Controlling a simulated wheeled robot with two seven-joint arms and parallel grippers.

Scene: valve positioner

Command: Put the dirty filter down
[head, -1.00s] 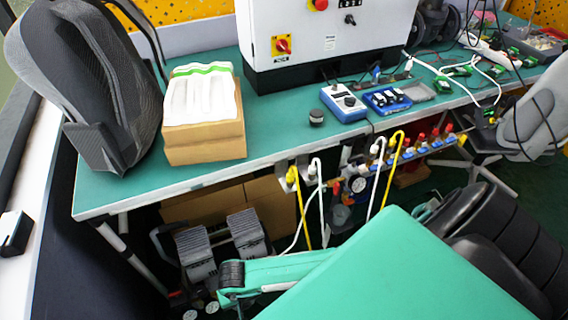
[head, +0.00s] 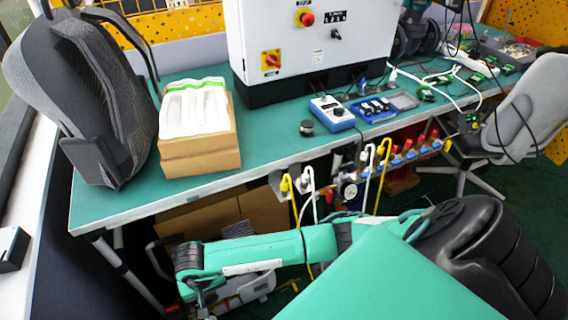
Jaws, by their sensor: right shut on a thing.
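My right arm reaches in from the right, low in front of the bench. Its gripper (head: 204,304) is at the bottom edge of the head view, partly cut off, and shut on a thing. That thing, which I take to be the dirty filter, is too hidden by the arm and picture edge to make out. Pale grey items (head: 252,288) show just below the forearm; I cannot tell what they are. A white pleated filter with a green edge (head: 196,108) lies in an open cardboard box (head: 201,158) on the bench. My left gripper is out of view.
The green bench (head: 270,135) carries a grey backpack (head: 95,95), a white control cabinet (head: 300,40), a blue meter (head: 332,113) and a black knob (head: 306,127). Yellow and white hoses (head: 290,190) hang at its front edge. Bare bench top lies right of the box.

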